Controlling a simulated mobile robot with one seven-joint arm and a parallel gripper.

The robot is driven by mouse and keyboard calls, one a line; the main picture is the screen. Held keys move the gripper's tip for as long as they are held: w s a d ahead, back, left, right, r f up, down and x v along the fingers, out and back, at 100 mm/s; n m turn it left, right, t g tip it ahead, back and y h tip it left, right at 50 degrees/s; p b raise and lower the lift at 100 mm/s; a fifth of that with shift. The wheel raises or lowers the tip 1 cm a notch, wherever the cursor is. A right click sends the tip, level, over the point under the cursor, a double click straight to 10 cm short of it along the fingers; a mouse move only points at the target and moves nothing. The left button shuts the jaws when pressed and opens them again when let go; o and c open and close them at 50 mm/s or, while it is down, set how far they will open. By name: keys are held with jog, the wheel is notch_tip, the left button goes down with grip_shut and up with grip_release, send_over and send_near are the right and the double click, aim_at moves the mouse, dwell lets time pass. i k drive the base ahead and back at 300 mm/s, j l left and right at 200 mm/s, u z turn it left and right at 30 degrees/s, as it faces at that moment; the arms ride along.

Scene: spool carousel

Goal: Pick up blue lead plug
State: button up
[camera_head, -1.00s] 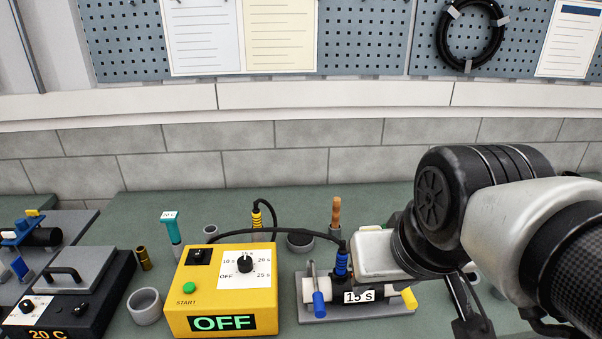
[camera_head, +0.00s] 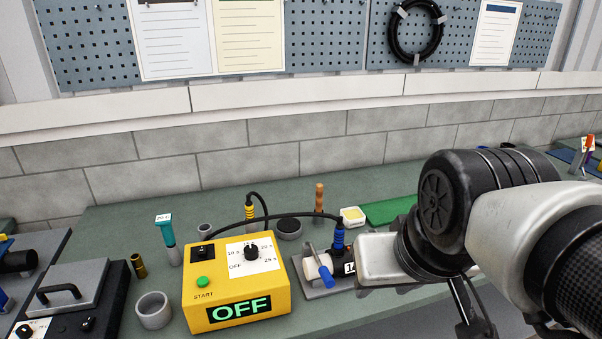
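The blue lead plug (camera_head: 338,236) stands upright in the top of the labelled device on the grey base plate (camera_head: 318,291), just right of the yellow box. A black lead runs from it over the yellow box (camera_head: 236,287), whose display reads OFF. A blue-handled lever (camera_head: 318,266) stands in front of the plug.
A yellow-banded plug (camera_head: 249,213) stands behind the yellow box. A grey cup (camera_head: 153,310), a teal-topped tool (camera_head: 165,240) and a brass cylinder (camera_head: 138,266) stand left of it. A wooden handle (camera_head: 319,198), a white tub (camera_head: 352,216) and a green mat (camera_head: 390,210) are behind the device.

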aim_at(339, 237)
jog(key=j+z, duration=0.1)
jog(key=i+l+u, duration=0.15)
jog(key=l+u, duration=0.45)
jog(key=l, duration=0.2)
jog(key=i+l+u, duration=0.1)
jog(key=l+u, duration=0.2)
jog(key=l, duration=0.15)
